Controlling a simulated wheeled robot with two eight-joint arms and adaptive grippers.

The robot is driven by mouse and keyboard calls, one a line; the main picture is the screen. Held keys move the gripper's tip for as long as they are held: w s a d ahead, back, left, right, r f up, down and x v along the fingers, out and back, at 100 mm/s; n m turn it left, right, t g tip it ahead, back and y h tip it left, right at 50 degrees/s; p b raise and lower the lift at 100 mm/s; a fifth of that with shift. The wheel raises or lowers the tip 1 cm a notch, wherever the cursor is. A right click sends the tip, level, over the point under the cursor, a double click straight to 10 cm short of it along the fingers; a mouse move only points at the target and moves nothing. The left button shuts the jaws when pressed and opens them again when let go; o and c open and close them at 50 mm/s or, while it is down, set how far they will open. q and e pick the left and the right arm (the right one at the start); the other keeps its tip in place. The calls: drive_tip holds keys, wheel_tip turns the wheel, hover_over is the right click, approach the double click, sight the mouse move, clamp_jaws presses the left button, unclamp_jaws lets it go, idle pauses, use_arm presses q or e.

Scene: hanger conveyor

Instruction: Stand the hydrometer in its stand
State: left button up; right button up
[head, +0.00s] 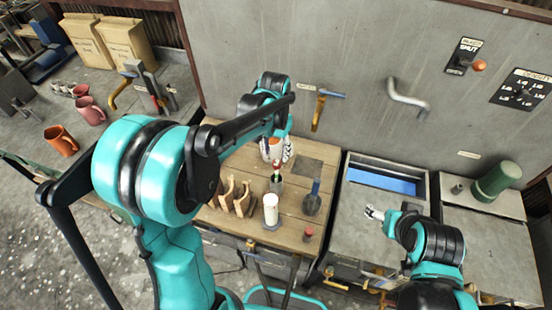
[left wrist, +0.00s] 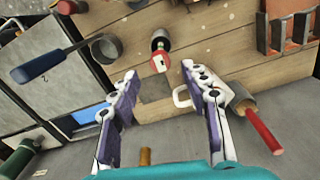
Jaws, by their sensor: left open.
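A slim item with a red and white top, which looks like the hydrometer (head: 276,165), stands in a dark round cup (head: 276,184) on the wooden bench. In the left wrist view the hydrometer's red and white end (left wrist: 160,62) faces me, upright or nearly so, with the dark cup (left wrist: 160,38) around its far end. My left gripper (head: 287,150) is open and empty; in the wrist view its fingers (left wrist: 165,85) are spread, with the hydrometer beyond the gap and apart from them. My right gripper (head: 374,213) is over the grey counter; its jaws are too small to judge.
A red-handled tool (left wrist: 262,130) shows in the wrist view.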

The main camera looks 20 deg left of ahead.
use_arm(q)
drive_tip(key=s+a+r+n+t, duration=0.15)
drive_tip(key=s+r+t, duration=0.25)
drive_tip(key=s+r, duration=0.55)
drive_tip(key=s+a+f+t, duration=0.1)
drive_tip(key=s+f+t, duration=0.1)
drive_tip(key=s, duration=0.5)
drive_tip(key=shift+n+t, duration=0.35)
drive_tip(key=shift+t, duration=0.25)
